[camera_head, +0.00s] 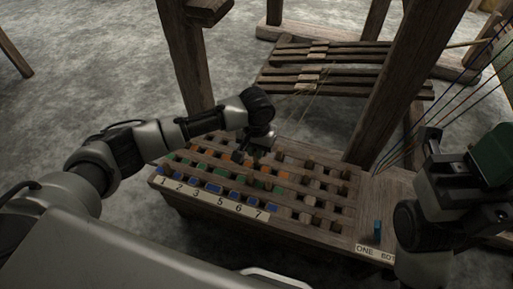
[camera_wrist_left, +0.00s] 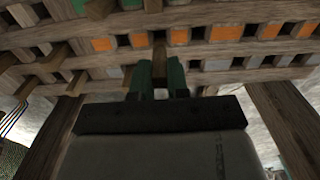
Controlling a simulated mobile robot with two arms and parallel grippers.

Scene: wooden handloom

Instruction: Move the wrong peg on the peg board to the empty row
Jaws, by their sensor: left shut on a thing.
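The peg board (camera_head: 172,194) is a low wooden grid with blue (camera_head: 214,188), green (camera_head: 276,188) and orange (camera_head: 225,156) pegs, and plain wooden pegs toward its right side. My left gripper (camera_head: 258,156) is over the back middle of the board, pointing down. In the left wrist view its two green fingers (camera_wrist_left: 160,75) are shut on a brown wooden peg (camera_wrist_left: 160,47), beside the row of orange pegs (camera_wrist_left: 180,36). I cannot tell whether the peg is clear of its hole. My right gripper (camera_head: 470,165) is at the right edge, its fingertips unclear.
A number strip (camera_head: 215,198) runs along the board's front. A teal peg (camera_head: 377,230) stands on the right end, above a lettered label (camera_head: 375,254). A wooden post (camera_head: 405,85) and slatted treadles (camera_head: 330,65) stand behind. Coloured threads hang at the right.

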